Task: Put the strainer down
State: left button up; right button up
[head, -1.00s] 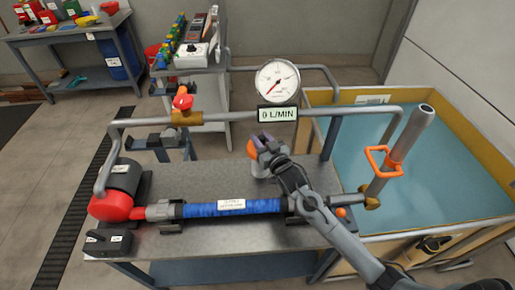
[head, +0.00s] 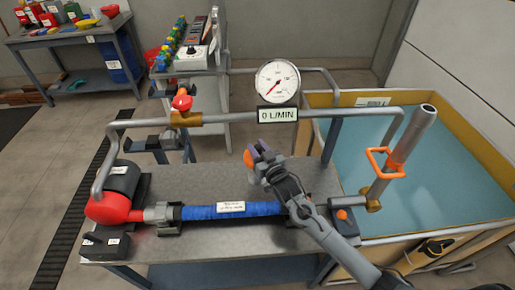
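My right gripper (head: 262,152) is over the back middle of the grey workbench (head: 205,172), with its fingers pointing up and to the left. A small rounded orange part (head: 248,160) shows right beside the fingers at their left. It may be the strainer, but most of it is hidden behind the gripper. I cannot tell whether the fingers hold it or whether it rests on the bench. My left gripper is not in view.
A blue labelled hose (head: 197,212) lies along the bench front, joined to a red-and-grey pump (head: 110,206). A pipe with a gauge (head: 278,82) reading 0 L/MIN crosses above. A water tank (head: 455,165) stands right. The bench left of the gripper is clear.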

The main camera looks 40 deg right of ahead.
jog(key=o, duration=0.4)
jog(key=shift+o, duration=0.2)
jog(key=shift+r, duration=0.1)
